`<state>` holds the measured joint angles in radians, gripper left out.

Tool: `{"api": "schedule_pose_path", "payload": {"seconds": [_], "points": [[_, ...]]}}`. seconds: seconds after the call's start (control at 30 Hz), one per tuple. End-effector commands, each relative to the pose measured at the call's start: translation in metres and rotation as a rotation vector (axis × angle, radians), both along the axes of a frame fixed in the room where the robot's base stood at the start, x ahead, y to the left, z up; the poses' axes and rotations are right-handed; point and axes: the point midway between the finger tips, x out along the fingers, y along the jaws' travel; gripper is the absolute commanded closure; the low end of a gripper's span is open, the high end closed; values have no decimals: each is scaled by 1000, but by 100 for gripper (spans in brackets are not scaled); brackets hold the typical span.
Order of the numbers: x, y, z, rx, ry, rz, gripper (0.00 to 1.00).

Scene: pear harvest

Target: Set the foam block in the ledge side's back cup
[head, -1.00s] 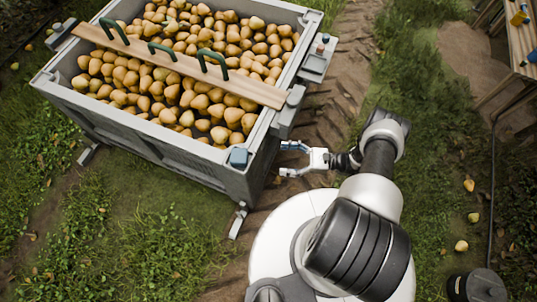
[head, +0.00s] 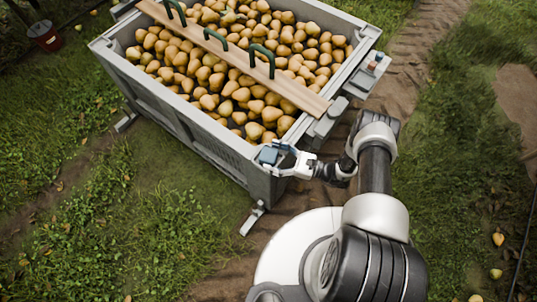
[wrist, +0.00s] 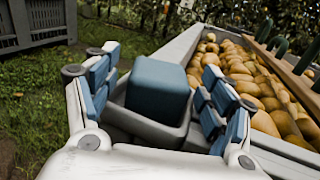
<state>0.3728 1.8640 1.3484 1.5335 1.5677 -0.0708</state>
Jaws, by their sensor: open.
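The blue foam block (head: 267,155) is at the near corner of the grey pear bin. In the wrist view the foam block (wrist: 157,88) sits in a grey open-topped cup (wrist: 122,124), its upper part above the rim. My gripper (head: 279,152) is at that corner. In the wrist view my gripper (wrist: 158,88) is open, with blue-padded fingers on both sides of the block and visible gaps. The ledge (head: 367,77) is on the bin's right side. Grey fittings (head: 328,118) stand along that side; I cannot tell which is the back cup.
The bin (head: 190,125) is full of pears, with a wooden plank (head: 225,55) bearing green handles across it. Small objects (head: 374,60) stand on the ledge. A red bucket (head: 45,36) stands far left. Another grey bin (wrist: 35,25) shows in the wrist view. Grass is open to the left.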

Motion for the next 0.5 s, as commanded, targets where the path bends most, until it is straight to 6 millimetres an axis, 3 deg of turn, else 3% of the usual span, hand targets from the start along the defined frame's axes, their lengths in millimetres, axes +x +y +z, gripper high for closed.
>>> {"api": "schedule_pose_path", "payload": {"seconds": [0.2, 0.5], "points": [[6, 17, 0, 1, 0, 0, 25], [7, 20, 0, 1, 0, 0, 25]]}}
